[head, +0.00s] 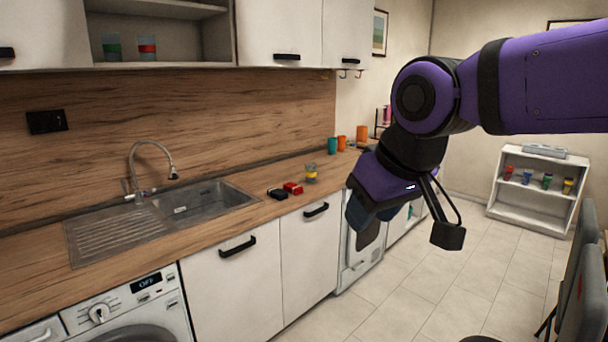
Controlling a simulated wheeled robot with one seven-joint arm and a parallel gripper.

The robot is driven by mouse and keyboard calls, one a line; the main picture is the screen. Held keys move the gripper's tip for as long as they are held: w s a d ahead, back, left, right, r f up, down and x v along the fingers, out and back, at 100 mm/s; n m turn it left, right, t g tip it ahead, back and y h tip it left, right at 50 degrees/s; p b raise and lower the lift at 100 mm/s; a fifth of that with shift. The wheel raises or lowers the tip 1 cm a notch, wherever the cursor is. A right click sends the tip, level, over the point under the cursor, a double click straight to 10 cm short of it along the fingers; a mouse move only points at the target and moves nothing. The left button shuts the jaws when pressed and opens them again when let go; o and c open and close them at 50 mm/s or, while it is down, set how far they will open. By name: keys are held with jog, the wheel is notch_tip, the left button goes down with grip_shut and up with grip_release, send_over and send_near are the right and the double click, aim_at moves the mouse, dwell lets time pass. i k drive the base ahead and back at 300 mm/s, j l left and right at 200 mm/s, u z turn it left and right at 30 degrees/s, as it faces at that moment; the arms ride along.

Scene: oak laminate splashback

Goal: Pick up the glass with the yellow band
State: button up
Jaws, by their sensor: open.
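The glass with the yellow band (311,174) stands upright on the wooden counter, right of the sink, just behind a small red object. My gripper (408,238) is open and empty. It hangs in front of the counter, to the right of the glass in the head view, apart from it and pointing down. The glass is in clear view, with nothing covering it.
A red object (293,188) and a black object (277,194) lie close to the glass. Teal (332,145) and orange (361,133) cups stand farther back. The sink (190,205) is at left. Glasses with green (112,48) and red (147,48) bands stand on the upper shelf.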

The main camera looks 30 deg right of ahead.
aim_at(310, 168)
jog(key=i+l+u, duration=0.25)
jog(key=i+l, duration=0.4)
jog(key=i+l+u, duration=0.3)
jog(key=i+l, duration=0.5)
jog(key=i+l+u, duration=0.1)
jog(key=l, duration=0.65)
jog(key=i+l+u, duration=0.15)
jog(key=l, duration=0.55)
jog(key=i+l+u, duration=0.1)
jog(key=l, duration=0.65)
